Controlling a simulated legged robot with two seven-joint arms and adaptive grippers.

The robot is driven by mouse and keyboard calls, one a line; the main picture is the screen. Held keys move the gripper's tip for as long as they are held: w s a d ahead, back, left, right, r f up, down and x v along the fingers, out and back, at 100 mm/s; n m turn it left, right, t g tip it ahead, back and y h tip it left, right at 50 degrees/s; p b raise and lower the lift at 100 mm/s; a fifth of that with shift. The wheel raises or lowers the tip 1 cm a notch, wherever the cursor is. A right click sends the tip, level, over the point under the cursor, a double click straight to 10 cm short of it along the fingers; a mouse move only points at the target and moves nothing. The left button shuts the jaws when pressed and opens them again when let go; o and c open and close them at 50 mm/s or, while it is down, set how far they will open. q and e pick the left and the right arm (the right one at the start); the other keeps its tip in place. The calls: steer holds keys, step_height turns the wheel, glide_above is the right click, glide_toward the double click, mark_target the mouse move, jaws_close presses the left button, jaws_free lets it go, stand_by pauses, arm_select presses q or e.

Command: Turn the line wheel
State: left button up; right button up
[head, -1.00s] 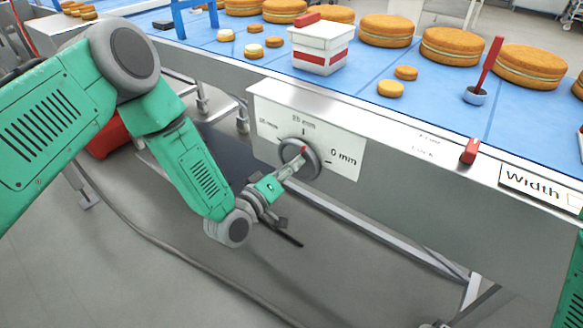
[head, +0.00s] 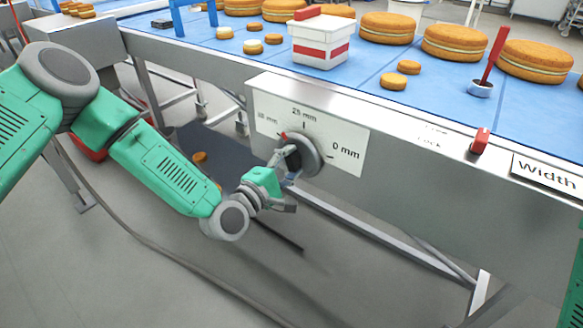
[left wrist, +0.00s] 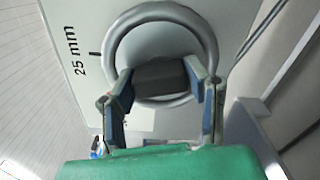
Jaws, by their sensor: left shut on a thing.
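The line wheel (head: 314,150) is a round grey wheel on a white scale plate (head: 345,140) on the conveyor's front side. My left gripper (head: 290,160) is at the wheel from the lower left. In the left wrist view the wheel shows as a grey ring (left wrist: 160,13), and my left gripper (left wrist: 160,85) is shut on its dark middle grip (left wrist: 160,74). My right gripper is out of view; only green arm shows at the right edge.
The blue belt (head: 230,65) above carries several large round cakes (head: 455,43), small ones, and a white tub (head: 320,48) with a red band. A red lever (head: 480,141) and a "Width" sign (head: 548,173) are on the right. A small round piece (head: 200,157) lies below the belt.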

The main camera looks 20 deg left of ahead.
arm_select(q)
steer(key=n+b, duration=0.1)
steer(key=n, duration=0.1)
steer(key=n+b, duration=0.2)
steer(key=shift+a+f+n, duration=0.15)
steer(key=shift+f+n, duration=0.15)
steer(key=shift+f, duration=0.05)
steer(key=shift+n+b, duration=1.35)
steer(key=shift+n, duration=0.55)
steer(key=o, duration=1.1)
steer(key=shift+o, duration=0.2)
steer(key=shift+r, duration=0.1)
steer(key=shift+s+r, duration=0.1)
steer(key=v, duration=1.1)
steer(key=shift+s+a, duration=0.2)
steer(key=shift+s, duration=0.15)
